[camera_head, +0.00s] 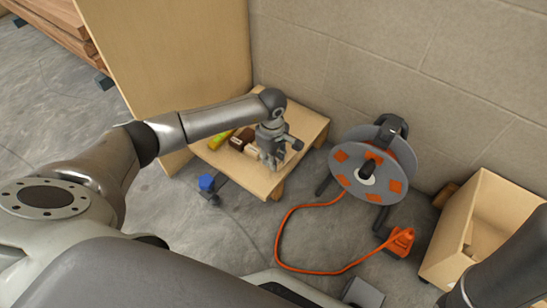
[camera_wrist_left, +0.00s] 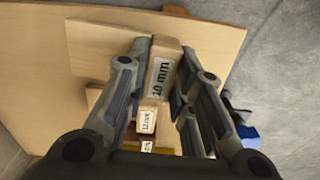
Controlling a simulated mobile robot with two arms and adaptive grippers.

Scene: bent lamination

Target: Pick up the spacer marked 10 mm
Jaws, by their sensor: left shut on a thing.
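The spacer marked 10 mm (camera_wrist_left: 164,70) is a pale wooden block with a white label, seen in the left wrist view. My left gripper (camera_wrist_left: 162,88) is shut on it, with one finger on each side. In the head view my left gripper (camera_head: 271,160) is low over the right part of a small wooden table (camera_head: 308,118). I cannot tell whether the spacer touches the tabletop. A smaller block labelled 12 mm (camera_wrist_left: 148,119) and another labelled block (camera_wrist_left: 147,147) lie nearer the wrist. My right gripper is out of view.
A cable reel (camera_head: 373,165) with an orange cord stands right of the table. A wooden box (camera_head: 455,240) is further right. A tall wooden panel (camera_head: 165,60) rises behind the table.

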